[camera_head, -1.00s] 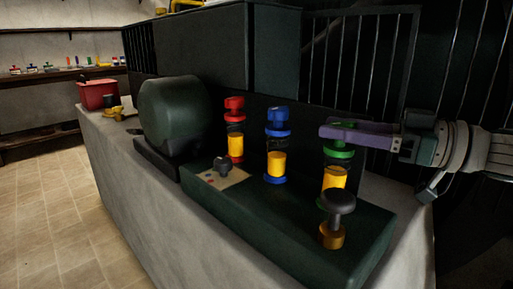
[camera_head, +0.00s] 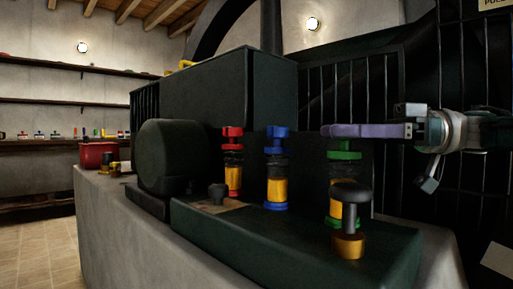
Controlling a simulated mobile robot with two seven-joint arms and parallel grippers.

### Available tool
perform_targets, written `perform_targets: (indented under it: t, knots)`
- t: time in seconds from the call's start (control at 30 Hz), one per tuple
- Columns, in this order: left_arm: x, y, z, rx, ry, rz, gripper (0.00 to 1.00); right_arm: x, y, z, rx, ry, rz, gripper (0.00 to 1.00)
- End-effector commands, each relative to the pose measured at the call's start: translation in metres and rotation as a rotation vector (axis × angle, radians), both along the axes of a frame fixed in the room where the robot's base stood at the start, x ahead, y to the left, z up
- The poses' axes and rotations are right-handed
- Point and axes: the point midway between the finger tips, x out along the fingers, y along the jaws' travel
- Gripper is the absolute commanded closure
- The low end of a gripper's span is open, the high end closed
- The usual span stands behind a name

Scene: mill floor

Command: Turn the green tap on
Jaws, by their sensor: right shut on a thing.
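The green tap (camera_head: 344,156) stands at the right end of a row of three on a dark green block. It has a green collar, a dark and yellow body and a green base ring. My right gripper (camera_head: 343,131) comes in from the right with its purple fingers level across the tap's top. It is shut on the tap's handle, which the fingers mostly hide. A black knob on a brass base stands in front and covers part of the tap's lower body. My left gripper is not in view.
The blue tap (camera_head: 277,145) and red tap (camera_head: 232,145) stand to the left. The black knob (camera_head: 350,194) is close in front of the green tap. A rounded dark housing (camera_head: 170,157) and a red bin (camera_head: 97,155) are farther left. Dark bars (camera_head: 350,85) stand behind.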

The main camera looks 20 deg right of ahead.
Motion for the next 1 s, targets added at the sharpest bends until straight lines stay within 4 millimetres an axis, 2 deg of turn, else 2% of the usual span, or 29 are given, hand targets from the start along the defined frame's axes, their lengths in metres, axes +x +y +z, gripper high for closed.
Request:
perform_targets:
  t: [0.1, 0.57, 0.6, 0.83, 1.0]
  knots:
    - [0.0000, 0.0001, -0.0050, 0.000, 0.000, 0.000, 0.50, 0.0007, 0.0010, -0.0026, -0.002, 0.003, 0.011, 1.00]
    - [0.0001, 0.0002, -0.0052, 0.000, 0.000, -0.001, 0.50, 0.0001, 0.0013, -0.0020, -0.004, 0.004, 0.018, 1.00]
    - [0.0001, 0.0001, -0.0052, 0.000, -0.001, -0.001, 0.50, 0.0002, 0.0012, -0.0020, -0.004, 0.004, 0.018, 0.49]
    - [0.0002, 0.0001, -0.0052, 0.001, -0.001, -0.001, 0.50, 0.0001, 0.0008, -0.0010, -0.001, 0.002, 0.017, 0.24]
    - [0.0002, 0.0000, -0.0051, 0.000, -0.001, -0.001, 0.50, 0.0001, 0.0006, -0.0006, -0.001, 0.000, 0.016, 0.24]
